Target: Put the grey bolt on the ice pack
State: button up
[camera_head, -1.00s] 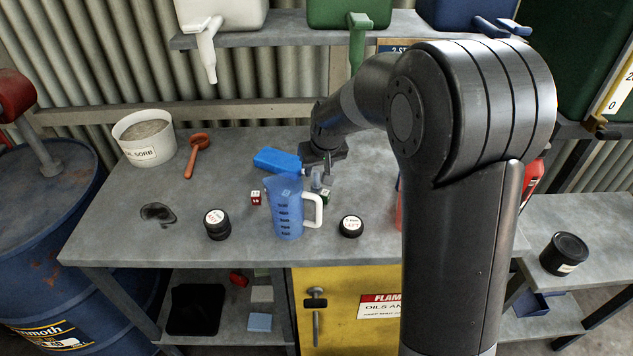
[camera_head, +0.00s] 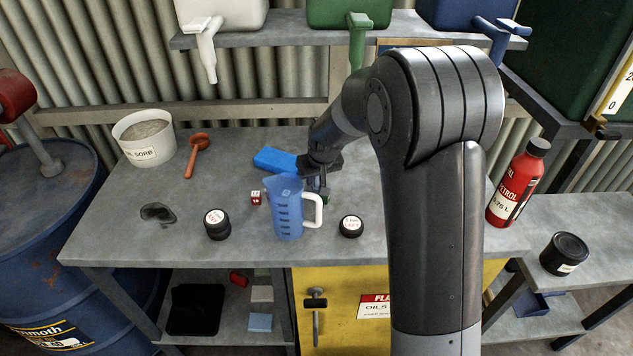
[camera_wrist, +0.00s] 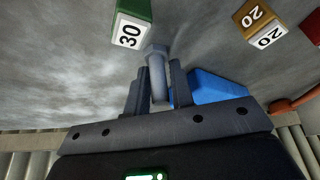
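The grey bolt (camera_wrist: 157,72) stands upright on its head on the bench in the wrist view. My gripper (camera_wrist: 160,72) is around its shank, one finger on each side. A narrow gap shows beside the right finger, so the fingers look open. In the head view my gripper (camera_head: 322,182) is low over the bench behind the blue jug, and the bolt cannot be made out there. The blue ice pack (camera_head: 275,160) lies flat just left of my gripper, partly behind it. It also shows behind the right finger in the wrist view (camera_wrist: 215,88).
A blue measuring jug (camera_head: 287,212) stands close in front of my gripper. Number blocks sit near the bolt: green (camera_wrist: 131,25), brown (camera_wrist: 258,25) and red (camera_head: 256,198). Black tins (camera_head: 217,225) (camera_head: 350,226) stand nearer the front edge. A red bottle (camera_head: 517,185) is at right.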

grip_shut()
jog(key=shift+r, duration=0.1)
